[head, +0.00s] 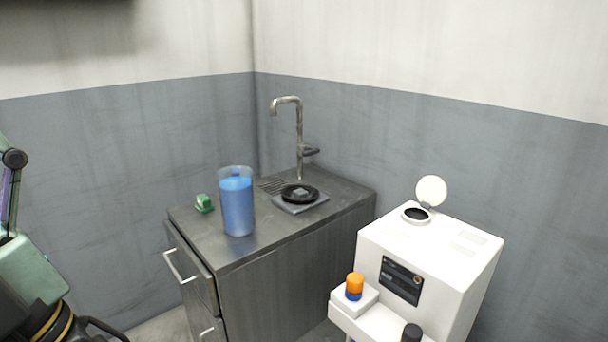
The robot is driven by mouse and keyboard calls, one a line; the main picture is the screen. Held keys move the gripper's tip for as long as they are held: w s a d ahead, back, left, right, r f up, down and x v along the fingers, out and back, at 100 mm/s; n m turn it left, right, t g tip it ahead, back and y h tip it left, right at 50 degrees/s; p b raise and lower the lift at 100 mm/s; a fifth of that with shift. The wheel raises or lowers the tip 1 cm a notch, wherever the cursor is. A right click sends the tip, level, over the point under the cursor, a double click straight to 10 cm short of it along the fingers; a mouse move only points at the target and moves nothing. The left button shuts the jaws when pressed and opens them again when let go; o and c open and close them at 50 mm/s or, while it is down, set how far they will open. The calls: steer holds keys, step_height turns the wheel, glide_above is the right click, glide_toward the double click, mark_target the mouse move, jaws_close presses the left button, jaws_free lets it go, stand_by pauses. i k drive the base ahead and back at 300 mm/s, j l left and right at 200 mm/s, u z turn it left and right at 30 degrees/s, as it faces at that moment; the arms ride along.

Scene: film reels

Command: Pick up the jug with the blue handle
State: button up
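A tall translucent jug (238,210) stands upright on the grey metal counter (285,232), near its front left part. It looks blue up to just below its clear rim, as if filled with blue liquid. A small darker blue piece shows at its rim, and I cannot tell whether this is the handle. The rest of any handle is hidden. Parts of my arm show at the lower left edge, apart from the jug and left of the counter. I cannot make out any gripper fingertips there.
Walls close the back.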

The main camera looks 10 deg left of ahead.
mark_target(234, 184)
steer(key=i+j, duration=0.1)
steer(key=j, duration=0.5)
steer(key=i+j, duration=0.1)
steer(key=j, duration=0.5)
steer(key=i+j, duration=0.1)
steer(key=j, duration=0.5)
steer(key=i+j, duration=0.1)
steer(key=j, duration=0.5)
steer(key=i+j, duration=0.1)
steer(key=j, duration=0.5)
steer(key=i, duration=1)
